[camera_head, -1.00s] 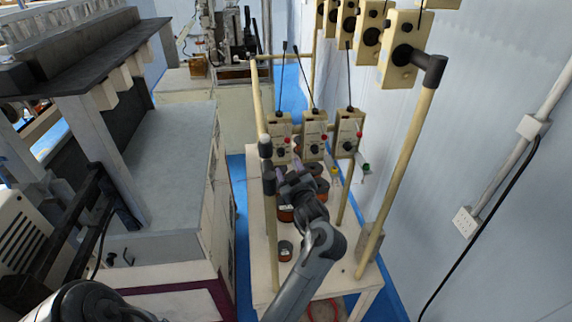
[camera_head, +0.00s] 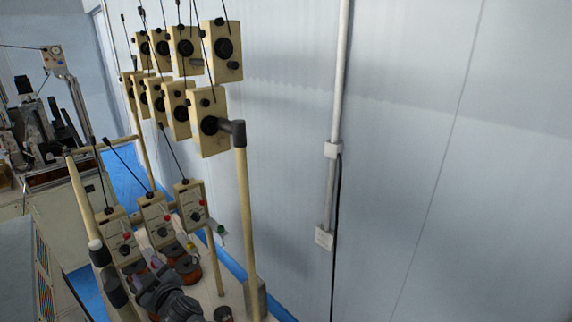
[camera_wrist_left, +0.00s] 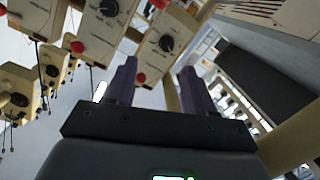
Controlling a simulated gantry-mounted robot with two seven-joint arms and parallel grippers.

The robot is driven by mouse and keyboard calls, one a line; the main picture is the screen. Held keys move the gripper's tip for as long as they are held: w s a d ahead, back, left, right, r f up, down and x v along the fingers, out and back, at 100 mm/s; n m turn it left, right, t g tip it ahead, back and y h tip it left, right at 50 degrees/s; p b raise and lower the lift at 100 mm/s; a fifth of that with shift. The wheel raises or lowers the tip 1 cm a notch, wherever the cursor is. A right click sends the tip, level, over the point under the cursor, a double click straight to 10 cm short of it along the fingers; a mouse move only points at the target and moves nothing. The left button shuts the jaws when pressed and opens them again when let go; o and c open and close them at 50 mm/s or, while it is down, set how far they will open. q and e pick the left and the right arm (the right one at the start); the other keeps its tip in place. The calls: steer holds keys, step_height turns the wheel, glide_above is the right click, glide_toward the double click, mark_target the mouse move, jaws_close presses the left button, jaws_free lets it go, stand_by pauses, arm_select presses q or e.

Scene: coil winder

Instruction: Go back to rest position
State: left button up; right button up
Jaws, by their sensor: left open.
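My left gripper (camera_head: 158,268) is low in the head view, over the cream stand among the tensioner boxes and wire spools. In the left wrist view its two purple fingers (camera_wrist_left: 157,75) stand apart with nothing between them. Cream tensioner boxes with dials and red knobs, one of them this box (camera_wrist_left: 160,42), show beyond the fingers. My arm and the gripper hide part of the stand and some spools. My right gripper is in neither view.
Three tensioner boxes, one here (camera_head: 155,220), stand close around the gripper. More boxes (camera_head: 222,50) hang in rows above. A cream post (camera_head: 247,220) rises on the right. Wire spools (camera_head: 188,268) sit low on the stand. The wall area on the right is free apart from a conduit (camera_head: 338,90).

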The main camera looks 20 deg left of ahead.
arm_select(q)
steer(key=s+d+f+m+t+h+p, duration=0.1)
steer(key=d+f+m+t+h, duration=0.25)
steer(key=d+m+h, duration=0.35)
steer(key=s+d+f+m+t+h+p, duration=0.15)
steer(key=d+f+m+h, duration=0.35)
steer(key=d, duration=0.5)
steer(key=s+d+f+m+g+h, duration=0.2)
steer(key=s+d+f+m+g, duration=0.1)
steer(key=s+d, duration=0.4)
steer(key=s+d+f+m+g+h+p, duration=0.1)
steer(key=s+d+f+m+g, duration=0.2)
steer(key=s, duration=1)
steer(key=d+m+g, duration=0.1)
steer(key=d+m, duration=0.1)
steer(key=d, duration=0.1)
steer(key=shift+s+d+f+h, duration=0.2)
steer(key=shift+d+f+h, duration=0.05)
steer(key=shift+d+h, duration=0.15)
steer(key=shift+w, duration=0.1)
